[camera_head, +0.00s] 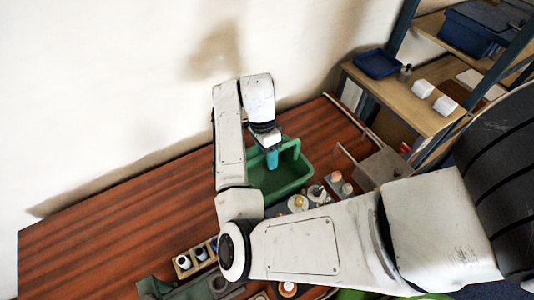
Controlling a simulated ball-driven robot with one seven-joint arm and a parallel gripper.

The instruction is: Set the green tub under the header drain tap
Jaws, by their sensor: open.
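The green tub (292,168) stands on the wooden bench, near its back edge against the wall. Part of its left side is hidden behind my arm. My gripper (272,158) points down at the tub, with its teal fingertips over or inside the tub's upper left part. The fingers are open, and whether they touch the tub's wall I cannot tell. I cannot make out the header drain tap; my forearm hides much of the middle and front of the bench.
Small fittings (299,202) sit just below the tub. A grey box (386,167) stands to its right. A small wooden rack (195,259) holds bottles at lower left. Shelves with a blue tray (377,63) rise at upper right. The bench's left part (110,225) is clear.

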